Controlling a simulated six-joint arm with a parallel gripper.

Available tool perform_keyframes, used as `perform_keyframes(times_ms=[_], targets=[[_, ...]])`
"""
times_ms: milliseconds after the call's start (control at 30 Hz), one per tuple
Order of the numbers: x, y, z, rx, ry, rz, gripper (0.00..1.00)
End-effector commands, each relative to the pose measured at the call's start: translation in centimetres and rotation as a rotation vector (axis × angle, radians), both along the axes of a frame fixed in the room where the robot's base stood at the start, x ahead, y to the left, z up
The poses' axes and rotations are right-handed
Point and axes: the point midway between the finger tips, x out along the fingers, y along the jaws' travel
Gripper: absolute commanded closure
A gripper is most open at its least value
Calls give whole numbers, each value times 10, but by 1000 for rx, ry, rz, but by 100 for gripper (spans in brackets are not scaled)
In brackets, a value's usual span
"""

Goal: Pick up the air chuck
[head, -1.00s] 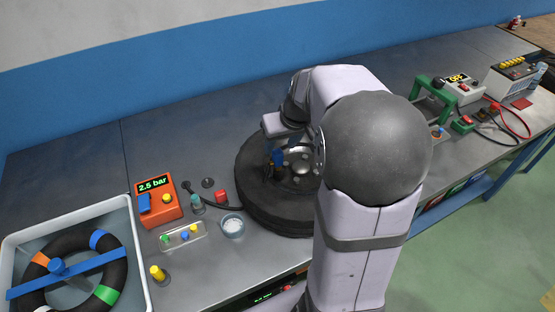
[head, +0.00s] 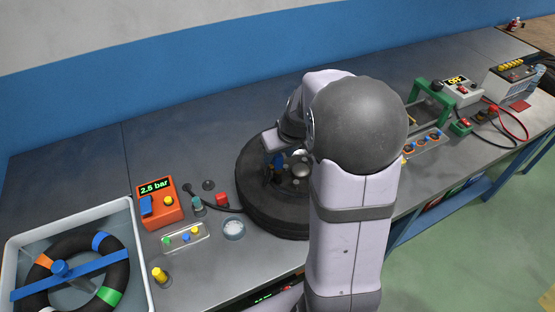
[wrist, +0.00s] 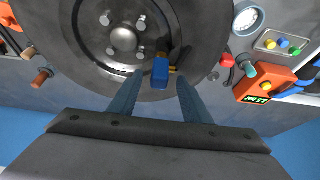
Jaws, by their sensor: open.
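A blue block with brass parts beside it, which looks like the air chuck (wrist: 161,72), is at the wheel's face near the hub in the wrist view. It also shows in the head view (head: 279,160), partly hidden by my arm. My gripper (wrist: 159,80) is open, with one dark finger on each side of the blue block and a gap on both sides. The wheel (head: 256,206) lies flat on the bench, with a dark tyre and a grey hub with several studs (wrist: 122,39). Whether the block is attached to the wheel I cannot tell.
An orange gauge box (head: 165,213) reads 2.5 bar. A grey bin (head: 137,240) holds a ring. A green frame (head: 411,92) stands right. The back left bench is clear.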

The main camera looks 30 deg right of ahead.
Motion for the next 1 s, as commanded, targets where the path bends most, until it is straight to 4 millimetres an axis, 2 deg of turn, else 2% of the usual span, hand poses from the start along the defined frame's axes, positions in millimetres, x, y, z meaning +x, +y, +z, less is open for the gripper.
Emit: perform_keyframes(times_ms=[300,600,633,667,800,1000], targets=[[11,0,-28,0,1,0,56],[12,0,-31,0,0,0,56],[12,0,-31,0,0,0,59],[12,0,-31,0,0,0,66],[12,0,-31,0,-1,0,99],[12,-1,-31,-1,-2,0,100]])
